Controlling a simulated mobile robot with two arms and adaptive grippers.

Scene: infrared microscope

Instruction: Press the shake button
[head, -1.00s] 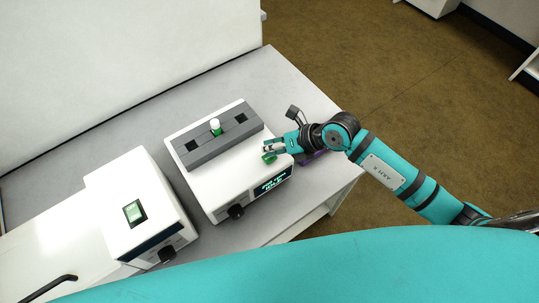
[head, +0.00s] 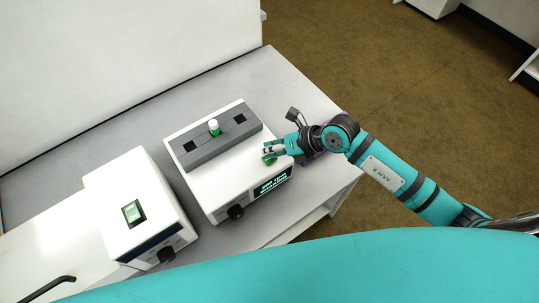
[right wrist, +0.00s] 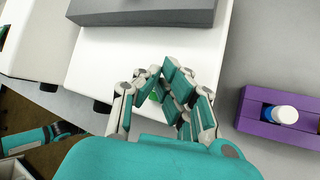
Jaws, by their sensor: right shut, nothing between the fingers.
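The white shaker (head: 235,181) stands on the table with a grey block (head: 203,153) on top. A small vial with a white cap and green band (head: 214,127) stands in the block. The green shake button (head: 269,159) is on the shaker's top near its right front corner; a bit of it shows between the fingers in the right wrist view (right wrist: 154,97). My right gripper (head: 267,151) is shut and empty, its fingertips right at the button. I cannot tell whether they touch it. The lit display (head: 271,186) on the shaker's front shows text.
A purple rack (right wrist: 258,112) holding a white-capped blue vial (right wrist: 284,114) is right of the shaker. The table (head: 262,76) is bare behind the shaker.

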